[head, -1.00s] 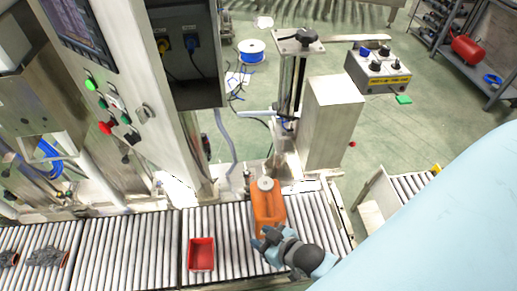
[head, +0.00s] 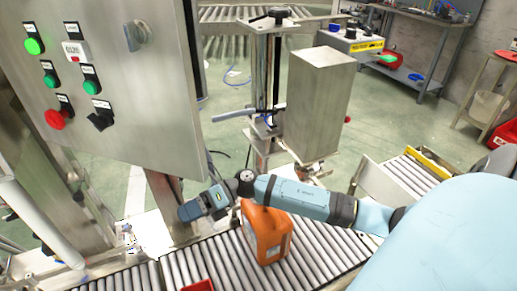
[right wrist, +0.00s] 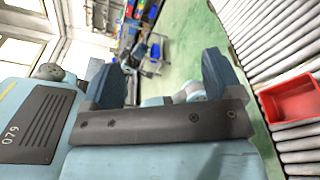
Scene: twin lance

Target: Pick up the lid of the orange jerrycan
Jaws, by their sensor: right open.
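The orange jerrycan (head: 266,234) stands upright on the roller conveyor in the head view. Its lid is hidden behind my right arm, which crosses in front of the can's top. My right gripper (head: 188,210) is to the left of the jerrycan in the head view, apart from it. In the right wrist view its two fingers (right wrist: 158,78) are spread with nothing between them. The jerrycan does not show in the right wrist view. My left gripper is not in view.
A red bin (right wrist: 296,100) sits on the rollers; its edge shows in the head view (head: 199,286). A control panel (head: 115,75) stands at the left. A metal box column (head: 318,103) rises behind the conveyor (head: 318,248). Rollers right of the jerrycan are clear.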

